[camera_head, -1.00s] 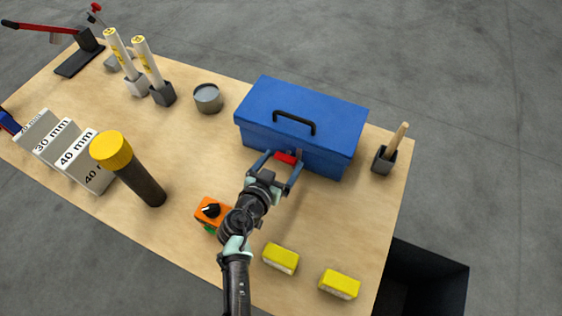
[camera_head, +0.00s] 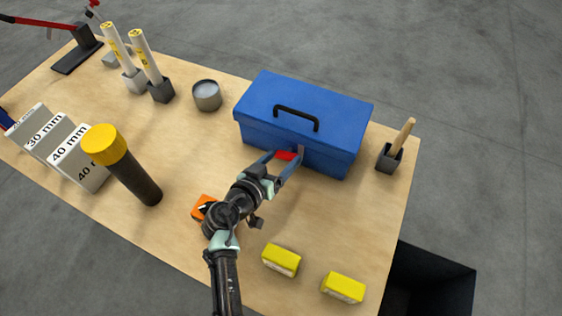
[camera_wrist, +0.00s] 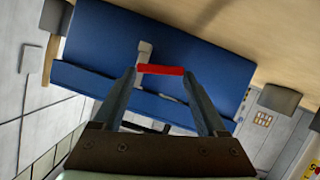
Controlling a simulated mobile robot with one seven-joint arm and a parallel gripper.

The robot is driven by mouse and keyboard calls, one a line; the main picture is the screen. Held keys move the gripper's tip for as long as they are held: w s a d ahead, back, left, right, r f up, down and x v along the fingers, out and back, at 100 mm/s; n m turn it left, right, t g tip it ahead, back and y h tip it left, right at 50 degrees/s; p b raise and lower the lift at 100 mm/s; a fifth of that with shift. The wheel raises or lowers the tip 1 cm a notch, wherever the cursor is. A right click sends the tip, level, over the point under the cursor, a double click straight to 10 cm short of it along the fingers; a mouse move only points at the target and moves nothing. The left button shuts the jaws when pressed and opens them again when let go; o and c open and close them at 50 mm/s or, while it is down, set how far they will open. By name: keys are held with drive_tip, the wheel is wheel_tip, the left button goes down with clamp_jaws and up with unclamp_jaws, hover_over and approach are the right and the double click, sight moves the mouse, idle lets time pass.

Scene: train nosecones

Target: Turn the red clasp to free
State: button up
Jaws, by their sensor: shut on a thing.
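The blue toolbox (camera_head: 300,112) stands on the wooden table with its lid down and a black handle on top. The red clasp (camera_head: 286,156) is on its near side, beside a small grey latch plate (camera_head: 300,151). My gripper (camera_head: 284,158) is at the front of the box, its two fingers on either end of the clasp. In the wrist view the red clasp (camera_wrist: 160,70) lies as a bar between the fingertips of my gripper (camera_wrist: 158,76), with the grey latch part (camera_wrist: 144,50) next to it against the blue box (camera_wrist: 190,60).
Two yellow blocks (camera_head: 281,260) lie near the front edge. An orange box (camera_head: 203,207) is partly hidden by my arm. A yellow-capped black cylinder (camera_head: 125,165) stands left. A grey cup with a wooden handle (camera_head: 390,157) stands right of the toolbox. A dark bin (camera_head: 432,283) sits off the table's right.

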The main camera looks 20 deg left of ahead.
drive_tip(key=o, duration=1.3)
drive_tip(key=b+v, duration=0.1)
drive_tip(key=v, duration=0.6)
drive_tip(key=shift+s, duration=0.3)
drive_tip(key=shift+c, duration=0.3)
